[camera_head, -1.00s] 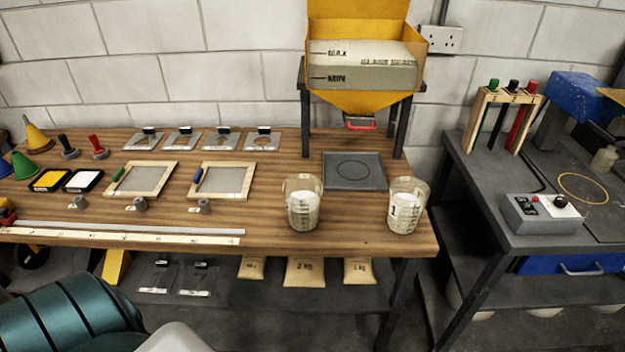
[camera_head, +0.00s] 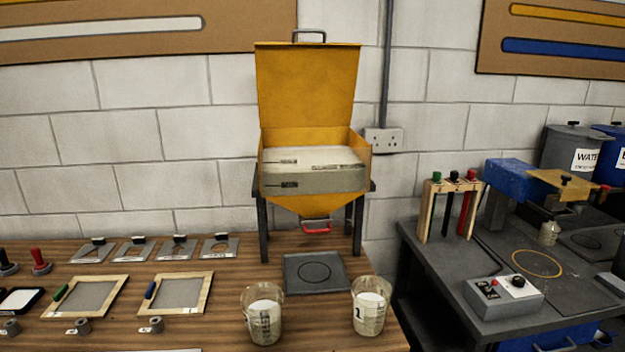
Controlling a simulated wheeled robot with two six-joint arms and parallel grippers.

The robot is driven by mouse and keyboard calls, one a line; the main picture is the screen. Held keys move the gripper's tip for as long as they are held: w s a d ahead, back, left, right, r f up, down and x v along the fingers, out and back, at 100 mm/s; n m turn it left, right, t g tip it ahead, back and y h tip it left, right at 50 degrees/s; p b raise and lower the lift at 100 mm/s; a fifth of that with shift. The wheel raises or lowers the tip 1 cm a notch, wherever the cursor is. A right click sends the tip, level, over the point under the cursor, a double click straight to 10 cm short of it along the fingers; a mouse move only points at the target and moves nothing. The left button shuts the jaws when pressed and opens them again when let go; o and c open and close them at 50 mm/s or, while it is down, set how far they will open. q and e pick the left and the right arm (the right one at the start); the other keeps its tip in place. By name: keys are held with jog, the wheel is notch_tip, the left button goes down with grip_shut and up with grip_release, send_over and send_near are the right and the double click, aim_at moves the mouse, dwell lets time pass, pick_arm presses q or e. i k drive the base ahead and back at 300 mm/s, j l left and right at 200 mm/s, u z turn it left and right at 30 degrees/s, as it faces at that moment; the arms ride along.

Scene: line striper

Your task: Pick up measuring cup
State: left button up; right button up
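Two clear measuring cups with white contents stand upright on the wooden bench. The left measuring cup (camera_head: 263,318) is in front of the yellow hopper. The right measuring cup (camera_head: 370,310) stands near the bench's right end and bears a mark like "1". A gap separates the two cups. Neither of my grippers shows in the head view, so their state is hidden.
A yellow hopper (camera_head: 307,95) on dark legs stands behind the cups, with a dark square plate (camera_head: 315,273) below it. Framed screens (camera_head: 180,293) lie to the left. A second table (camera_head: 430,245) with a control box (camera_head: 503,296) is at right.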

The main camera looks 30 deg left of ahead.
aim_at(263, 302)
jog(key=j+u, duration=0.2)
jog(key=u, duration=0.2)
jog(key=j+u, duration=0.2)
jog(key=u, duration=0.2)
jog(key=j+u, duration=0.2)
jog(key=u, duration=0.2)
jog(key=j+u, duration=0.2)
jog(key=u, duration=0.2)
jog(key=i+j, duration=0.1)
jog(key=j, duration=0.25)
